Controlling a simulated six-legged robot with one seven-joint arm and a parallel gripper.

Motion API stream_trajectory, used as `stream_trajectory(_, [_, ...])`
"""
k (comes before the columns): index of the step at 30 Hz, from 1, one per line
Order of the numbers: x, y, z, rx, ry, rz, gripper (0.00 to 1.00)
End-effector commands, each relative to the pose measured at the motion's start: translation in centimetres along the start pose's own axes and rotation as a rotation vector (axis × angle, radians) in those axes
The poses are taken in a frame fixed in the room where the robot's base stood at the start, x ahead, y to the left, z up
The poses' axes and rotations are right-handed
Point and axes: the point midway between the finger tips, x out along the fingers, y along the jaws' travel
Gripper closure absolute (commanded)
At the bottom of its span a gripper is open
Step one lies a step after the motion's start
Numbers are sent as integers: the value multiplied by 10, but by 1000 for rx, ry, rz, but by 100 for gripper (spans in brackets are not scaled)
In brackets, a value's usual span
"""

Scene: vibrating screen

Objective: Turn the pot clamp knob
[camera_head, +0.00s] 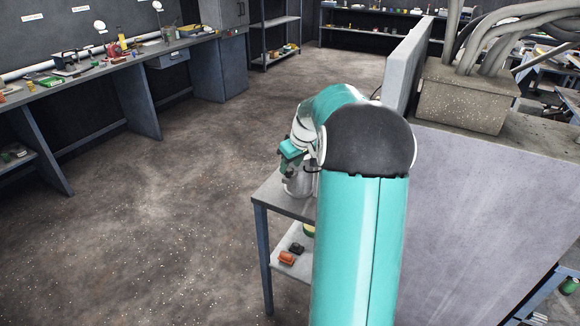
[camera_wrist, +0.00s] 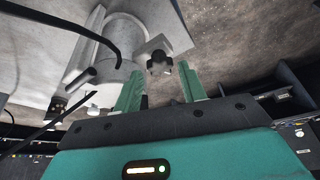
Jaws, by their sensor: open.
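In the wrist view, a dark lobed knob (camera_wrist: 159,63) sits on the side of a grey metal pot (camera_wrist: 122,42) with a squarish flange. My gripper (camera_wrist: 161,71) is open, its two green fingers apart. In this view the knob appears between the fingertips and a little beyond them. I see no contact, and the exact depth gap cannot be told. In the head view, my gripper (camera_head: 290,152) is small beside my arm, just above the pot (camera_head: 297,185) on a small metal table (camera_head: 268,192). The knob cannot be made out there.
A tall grey panel (camera_head: 480,220) stands close on the right of my arm, with a cable box (camera_head: 465,97) on top. A black cable (camera_wrist: 75,28) crosses the wrist view near the pot. The lower shelf (camera_head: 291,262) holds small items. Open floor (camera_head: 150,220) lies left.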

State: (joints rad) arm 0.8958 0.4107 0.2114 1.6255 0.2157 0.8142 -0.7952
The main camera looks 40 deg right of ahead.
Motion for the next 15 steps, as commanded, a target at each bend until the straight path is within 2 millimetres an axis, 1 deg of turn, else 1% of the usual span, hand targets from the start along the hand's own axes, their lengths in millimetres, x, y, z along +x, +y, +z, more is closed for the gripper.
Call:
stream_trajectory(1, [6,-1,0,0,-1,-1,59])
stream_trajectory(5, [14,-1,0,0,0,0,59])
stream_trajectory(13, [15,-1,0,0,1,1,59])
stream_trajectory(15, [15,-1,0,0,1,1,73])
